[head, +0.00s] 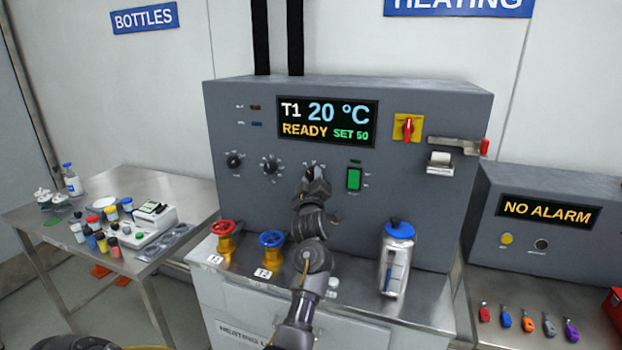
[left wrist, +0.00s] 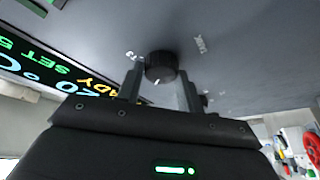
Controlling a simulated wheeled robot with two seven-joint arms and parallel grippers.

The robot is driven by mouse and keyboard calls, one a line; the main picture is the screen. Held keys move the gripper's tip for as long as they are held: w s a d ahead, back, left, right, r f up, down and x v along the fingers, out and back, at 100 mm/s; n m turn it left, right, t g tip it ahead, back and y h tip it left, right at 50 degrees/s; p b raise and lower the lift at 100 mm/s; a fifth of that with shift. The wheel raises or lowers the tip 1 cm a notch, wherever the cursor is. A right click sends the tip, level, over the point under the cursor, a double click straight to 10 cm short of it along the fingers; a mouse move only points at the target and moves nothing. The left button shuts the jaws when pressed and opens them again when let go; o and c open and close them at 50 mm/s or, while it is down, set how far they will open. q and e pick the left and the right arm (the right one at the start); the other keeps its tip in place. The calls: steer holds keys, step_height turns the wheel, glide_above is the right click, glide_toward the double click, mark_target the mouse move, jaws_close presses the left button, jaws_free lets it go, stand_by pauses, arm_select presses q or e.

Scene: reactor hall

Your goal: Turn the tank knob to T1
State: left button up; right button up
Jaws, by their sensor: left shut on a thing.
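The grey heating panel (head: 225,205) has a row of black knobs under its display (head: 327,120). The display reads T1, 20 °C, READY, SET 50. My left gripper (head: 313,182) is at the rightmost knob (head: 311,170) of the row, mostly hiding it in the head view. In the left wrist view, the two fingers of my left gripper (left wrist: 160,85) are shut on this round black knob (left wrist: 160,66), one on each side. A white pointer mark shows on the knob. My right gripper is not in view.
A left knob (head: 234,160) and a middle knob (head: 270,166) sit beside the held one. A green switch (head: 354,179) is close to its right. Red (head: 223,228) and blue (head: 271,239) valves and a blue-capped flask (head: 396,260) stand on the bench below.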

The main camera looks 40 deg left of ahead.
arm_select(q)
steer(key=shift+r+n+g, duration=0.15)
steer(key=shift+n+g, duration=0.65)
steer(key=shift+n, duration=1.1)
steer(key=o, duration=1)
steer(key=shift+d, duration=0.1)
